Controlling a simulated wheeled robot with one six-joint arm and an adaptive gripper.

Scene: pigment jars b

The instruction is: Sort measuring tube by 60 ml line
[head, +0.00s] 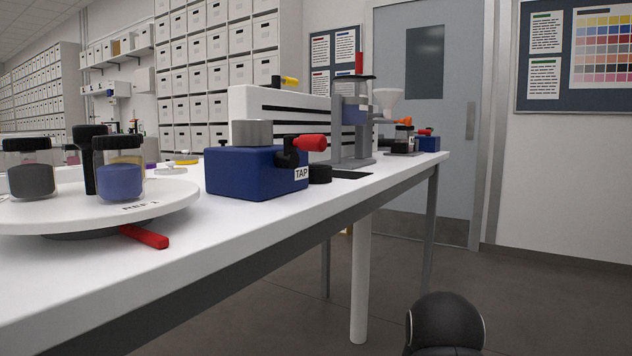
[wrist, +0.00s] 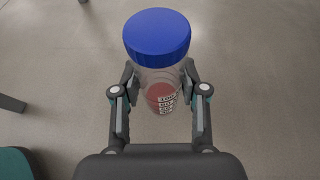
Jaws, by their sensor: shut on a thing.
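In the wrist view my gripper (wrist: 158,92) is shut on a clear measuring tube (wrist: 158,76) with a blue cap (wrist: 156,38). Its fingers press on both sides of the tube below the cap. Red contents (wrist: 158,96) show in the lower part of the tube. A white printed scale (wrist: 167,103) is on its side, too small for me to read, so I cannot tell where the 60 ml line is. Below the tube I see only grey floor. In the head view neither the gripper nor the tube shows.
In the head view a white bench (head: 258,233) runs along the left. On it are a round turntable (head: 60,212) with jars, a red lever (head: 144,237), a blue tap box (head: 245,174) and a grey stand (head: 354,145). The floor at right (head: 545,300) is mostly clear.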

